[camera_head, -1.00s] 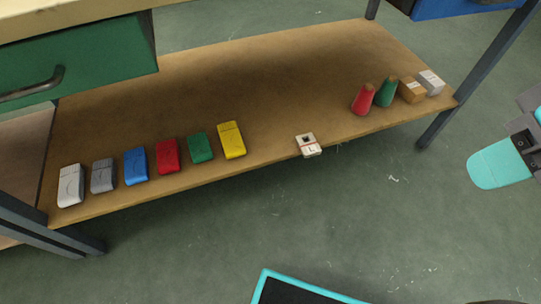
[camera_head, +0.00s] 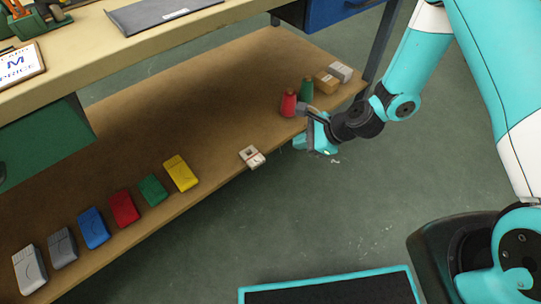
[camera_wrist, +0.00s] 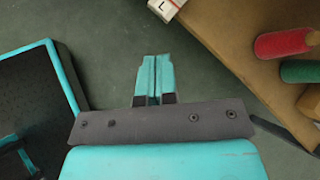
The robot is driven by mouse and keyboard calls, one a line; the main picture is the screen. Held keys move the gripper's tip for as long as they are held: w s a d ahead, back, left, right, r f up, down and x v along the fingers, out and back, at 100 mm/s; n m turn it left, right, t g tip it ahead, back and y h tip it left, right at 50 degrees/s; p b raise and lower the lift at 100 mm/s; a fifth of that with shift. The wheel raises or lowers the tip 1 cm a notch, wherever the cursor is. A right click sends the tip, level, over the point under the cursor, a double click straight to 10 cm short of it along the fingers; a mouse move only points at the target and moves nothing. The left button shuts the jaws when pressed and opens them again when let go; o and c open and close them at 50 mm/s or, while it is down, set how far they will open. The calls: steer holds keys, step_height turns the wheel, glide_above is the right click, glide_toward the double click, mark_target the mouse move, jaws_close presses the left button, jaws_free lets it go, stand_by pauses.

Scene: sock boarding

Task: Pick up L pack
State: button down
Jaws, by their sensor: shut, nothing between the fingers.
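Left of the pack lie several coloured packs, the nearest a yellow pack (camera_head: 181,173). A red cone (camera_head: 288,104), a green cone (camera_head: 305,91) and small boxes (camera_head: 333,78) stand on the shelf's right end. The worktop (camera_head: 110,50) overhangs the shelf. A black teal-rimmed tray (camera_head: 330,289) is at the front.

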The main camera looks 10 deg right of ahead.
mark_target(263, 160)
step_height(263, 160, down, 6)
steer(key=s+d+m+t, duration=0.1)
steer(key=d+m, duration=0.1)
steer(key=m, duration=0.3)
steer(key=shift+h, duration=0.3)
steer(key=shift+w+a+r+b+x, duration=0.1)
steer(key=shift+a+r+b+x, duration=0.45)
steer(key=shift+x, duration=1.65)
steer(key=shift+w+d+b+x, duration=0.15)
steer(key=shift+b+x, duration=0.75)
steer(key=shift+x, duration=1.3)
steer(key=shift+w+a+r+b+x, duration=0.1)
steer(key=shift+a+r+b+x, duration=0.45)
steer(key=shift+x, duration=1.7)
steer(key=shift+d+f, duration=0.15)
steer(key=shift+f, duration=0.1)
steer(key=shift+w+a, duration=0.4)
steer(key=shift+a, duration=0.25)
